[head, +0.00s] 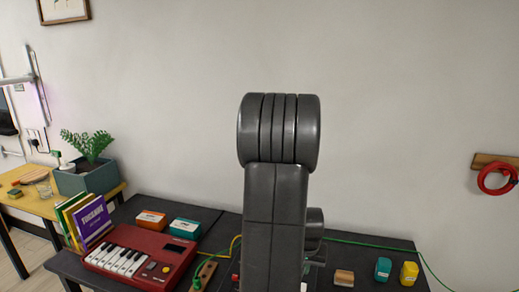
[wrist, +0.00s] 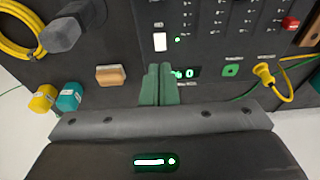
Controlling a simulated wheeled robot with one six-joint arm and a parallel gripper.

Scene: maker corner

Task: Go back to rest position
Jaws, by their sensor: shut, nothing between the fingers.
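My gripper (wrist: 158,72) shows in the wrist view as two green fingers pressed together, with nothing between them. I cannot tell whether the tips touch the panel. In the head view my raised dark arm fills the middle and hides the gripper.
The dark table (head: 340,258) holds a red keyboard (head: 138,258), an orange box (head: 150,220), a teal box (head: 185,229), a wooden block (head: 344,278) and small teal (head: 383,269) and yellow (head: 409,273) blocks. A yellow plug (wrist: 264,74) is at the panel.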

